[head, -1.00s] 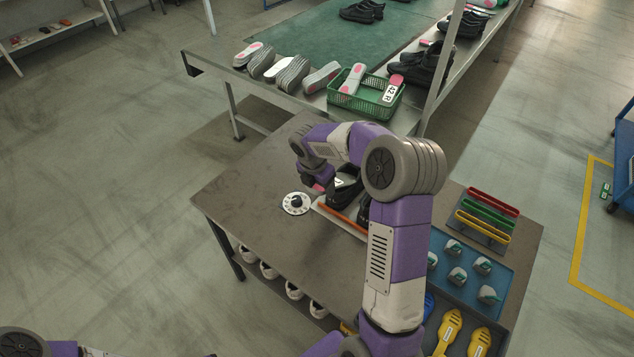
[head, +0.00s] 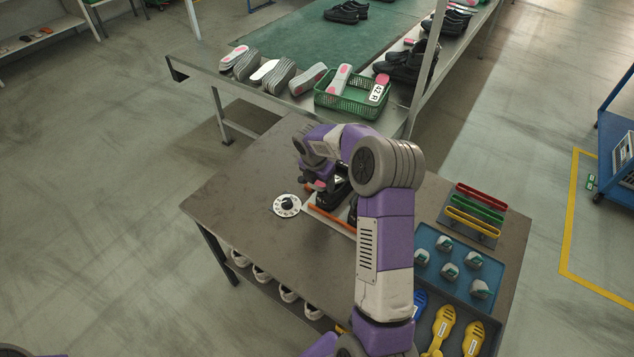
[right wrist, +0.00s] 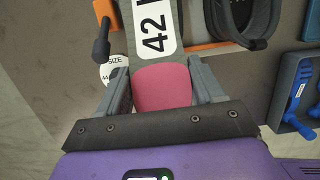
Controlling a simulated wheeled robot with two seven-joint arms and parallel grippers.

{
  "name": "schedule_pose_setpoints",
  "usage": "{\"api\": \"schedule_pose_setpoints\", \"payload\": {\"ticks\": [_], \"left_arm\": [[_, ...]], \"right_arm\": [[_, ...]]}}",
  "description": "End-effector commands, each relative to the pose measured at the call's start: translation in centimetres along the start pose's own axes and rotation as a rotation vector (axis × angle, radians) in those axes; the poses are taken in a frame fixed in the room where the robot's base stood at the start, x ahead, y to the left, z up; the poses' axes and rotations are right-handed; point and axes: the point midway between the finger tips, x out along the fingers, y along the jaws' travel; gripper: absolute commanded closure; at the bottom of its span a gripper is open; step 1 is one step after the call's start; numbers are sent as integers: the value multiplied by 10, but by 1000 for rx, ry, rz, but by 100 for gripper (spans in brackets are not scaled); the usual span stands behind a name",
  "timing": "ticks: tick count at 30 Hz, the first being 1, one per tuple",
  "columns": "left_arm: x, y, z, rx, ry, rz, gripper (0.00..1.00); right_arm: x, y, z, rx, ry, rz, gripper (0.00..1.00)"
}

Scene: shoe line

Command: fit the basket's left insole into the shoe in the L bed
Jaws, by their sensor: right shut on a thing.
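My right gripper (head: 316,184) is shut on an insole, with its fingers on either side of the pink heel (right wrist: 163,87). The insole's white label (right wrist: 153,28) reads 42 and a cut-off letter. The insole's front end is out of the right wrist picture. In the head view the gripper is beside a black shoe (head: 333,193) in the bed, and my arm hides part of the bed. A black shoe's opening (right wrist: 241,18) shows right of the insole in the right wrist view. I cannot tell whether the insole touches a shoe. My left gripper is not in view.
A white size dial (head: 287,205) lies left of the orange bar (head: 331,218). The green basket (head: 350,104) behind holds another insole (head: 377,92). Coloured frames (head: 474,211) and a blue tray (head: 428,238) are at right. The table's left side is clear.

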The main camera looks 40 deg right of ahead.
Motion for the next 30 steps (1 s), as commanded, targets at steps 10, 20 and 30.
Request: {"api": "schedule_pose_setpoints", "payload": {"ticks": [10,20,30], "left_arm": [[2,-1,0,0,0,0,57],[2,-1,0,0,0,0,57],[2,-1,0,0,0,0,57]], "right_arm": [[16,0,19,1,-30,0,62],[29,0,38,0,-57,0,62],[42,-1,59,1,-87,-1,62]]}}
